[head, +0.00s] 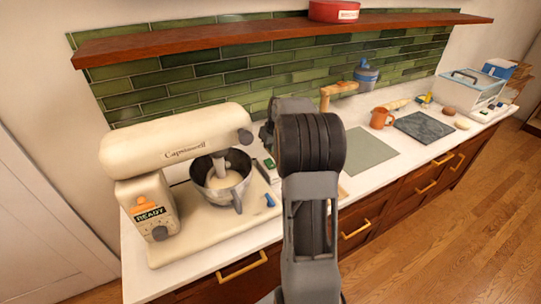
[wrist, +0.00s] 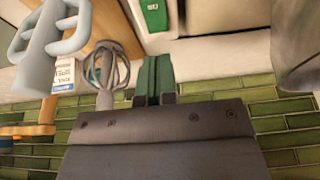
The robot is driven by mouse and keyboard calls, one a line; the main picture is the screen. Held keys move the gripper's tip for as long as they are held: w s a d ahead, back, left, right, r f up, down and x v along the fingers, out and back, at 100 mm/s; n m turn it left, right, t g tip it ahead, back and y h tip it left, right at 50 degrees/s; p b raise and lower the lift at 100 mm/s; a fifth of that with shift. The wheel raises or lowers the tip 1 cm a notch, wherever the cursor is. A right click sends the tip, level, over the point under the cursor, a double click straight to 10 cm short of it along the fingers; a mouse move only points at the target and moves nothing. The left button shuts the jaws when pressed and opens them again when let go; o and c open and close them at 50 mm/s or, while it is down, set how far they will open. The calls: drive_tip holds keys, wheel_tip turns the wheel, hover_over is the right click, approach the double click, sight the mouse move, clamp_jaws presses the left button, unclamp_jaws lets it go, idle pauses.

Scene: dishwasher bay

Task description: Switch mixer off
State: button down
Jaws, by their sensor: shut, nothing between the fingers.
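The cream stand mixer (head: 175,150) stands at the left of the counter, its head lowered over a grey metal bowl (head: 222,185) with pale contents. Its front panel has a display (head: 150,214) reading READY, an orange part (head: 142,203) above and a dial (head: 159,233) below. I cannot tell from these frames whether it is running. My gripper (wrist: 154,78) shows in the wrist view with its green fingers together and nothing between them. In the head view my arm hides most of it, to the right of the bowl and away from the panel.
A whisk (wrist: 118,65) lies near my fingers in the wrist view. A wooden shelf (head: 230,37) runs above the counter.

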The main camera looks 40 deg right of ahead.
drive_tip(key=shift+b+v, duration=0.35)
drive_tip(key=shift+v, duration=2.5)
